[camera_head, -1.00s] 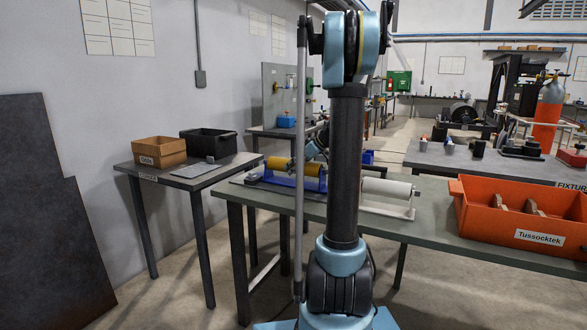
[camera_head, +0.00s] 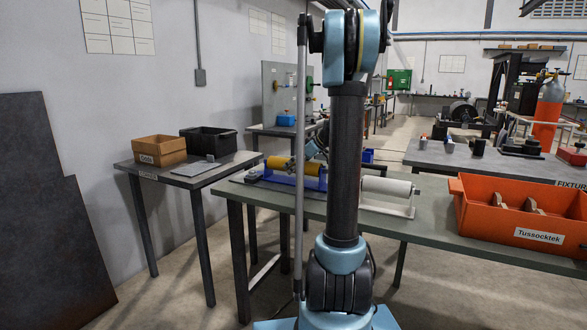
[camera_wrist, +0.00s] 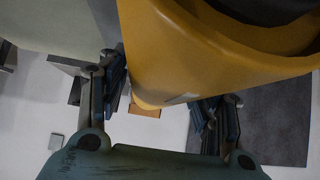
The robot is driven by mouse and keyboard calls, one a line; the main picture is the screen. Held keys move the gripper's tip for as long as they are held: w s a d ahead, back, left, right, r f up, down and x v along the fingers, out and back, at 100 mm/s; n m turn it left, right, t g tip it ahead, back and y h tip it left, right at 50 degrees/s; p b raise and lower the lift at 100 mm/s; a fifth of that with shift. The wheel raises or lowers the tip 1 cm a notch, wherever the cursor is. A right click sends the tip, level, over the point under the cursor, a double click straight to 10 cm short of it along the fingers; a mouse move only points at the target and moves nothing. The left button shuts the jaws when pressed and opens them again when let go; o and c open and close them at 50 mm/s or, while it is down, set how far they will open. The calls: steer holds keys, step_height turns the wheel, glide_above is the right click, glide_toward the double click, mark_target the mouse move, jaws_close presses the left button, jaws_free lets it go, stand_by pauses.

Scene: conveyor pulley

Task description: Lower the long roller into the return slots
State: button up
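A yellow roller (camera_head: 281,164) lies on a blue stand (camera_head: 290,180) on the near bench. A white roller (camera_head: 388,187) lies on a pale frame (camera_head: 390,208) to its right, partly hidden by my arm; I cannot tell which is the long one. My gripper (camera_head: 298,164) is at the yellow roller, partly hidden by my arm. In the wrist view the yellow roller (camera_wrist: 190,55) fills the upper middle. My gripper (camera_wrist: 163,108) has its fingers spread apart, one on each side of the roller's lower part; contact is unclear. I cannot make out the return slots.
An orange bin labelled Tussocktek (camera_head: 520,218) stands at the right of the bench (camera_head: 443,205). A side table on the left holds a brown crate (camera_head: 158,150) and a black crate (camera_head: 208,143). The bench between the white roller and orange bin is clear.

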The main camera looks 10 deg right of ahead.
steer(key=shift+v, duration=1.7)
stand_by(0.9)
steer(key=o, duration=0.6)
steer(key=shift+c, duration=0.2)
steer(key=shift+f, duration=0.1)
